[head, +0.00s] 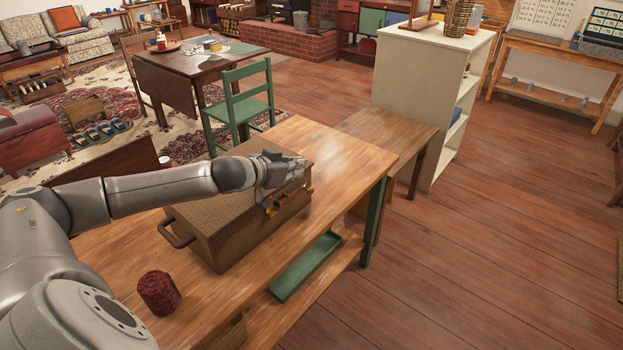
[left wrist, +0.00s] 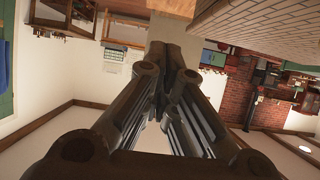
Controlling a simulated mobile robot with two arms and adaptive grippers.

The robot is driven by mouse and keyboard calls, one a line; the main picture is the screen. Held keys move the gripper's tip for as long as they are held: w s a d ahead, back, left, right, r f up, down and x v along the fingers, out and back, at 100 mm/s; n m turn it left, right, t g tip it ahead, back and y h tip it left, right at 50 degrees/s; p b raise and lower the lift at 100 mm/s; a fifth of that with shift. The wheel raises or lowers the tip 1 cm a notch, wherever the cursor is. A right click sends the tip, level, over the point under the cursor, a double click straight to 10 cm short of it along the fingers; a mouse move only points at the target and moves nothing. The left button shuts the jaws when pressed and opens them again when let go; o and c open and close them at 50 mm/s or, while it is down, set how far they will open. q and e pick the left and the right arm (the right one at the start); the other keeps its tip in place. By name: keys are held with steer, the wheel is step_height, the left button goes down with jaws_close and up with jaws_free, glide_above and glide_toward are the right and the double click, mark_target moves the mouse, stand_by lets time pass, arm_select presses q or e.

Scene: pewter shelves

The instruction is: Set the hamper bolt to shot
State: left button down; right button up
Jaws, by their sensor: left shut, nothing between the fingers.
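The brown woven hamper (head: 235,225) sits shut on the wooden bench, with a dark handle on its left end. Brass-coloured fittings (head: 272,209) show on its front, near the lid edge; which of them is the bolt, and its position, I cannot tell. My left gripper (head: 272,180) is at the hamper's front right part, over the lid's edge and close to the fittings. In the left wrist view its fingers (left wrist: 175,75) are together with nothing between them, and the hamper's woven side (left wrist: 265,25) shows at the upper right. My right gripper is not in view.
A dark red round object (head: 158,293) stands on the wooden bench (head: 345,150) near my arm. A green tray (head: 305,266) lies on the lower shelf. A green chair (head: 238,105) stands behind the bench, and a cream shelf unit (head: 420,95) stands beyond its right end.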

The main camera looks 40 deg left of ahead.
arm_select(q)
steer(key=shift+w, duration=0.1)
steer(key=w+f, duration=0.2)
steer(key=w+f+p, duration=0.1)
steer(key=w+f, duration=0.1)
steer(key=w+f+p, duration=0.1)
steer(key=w+f, duration=0.1)
steer(key=shift+w+d+f, duration=0.15)
steer(key=shift+d+f, duration=0.1)
steer(key=shift+f, duration=0.4)
stand_by(0.3)
steer(key=shift+s+p, duration=0.2)
steer(key=shift+p, duration=0.1)
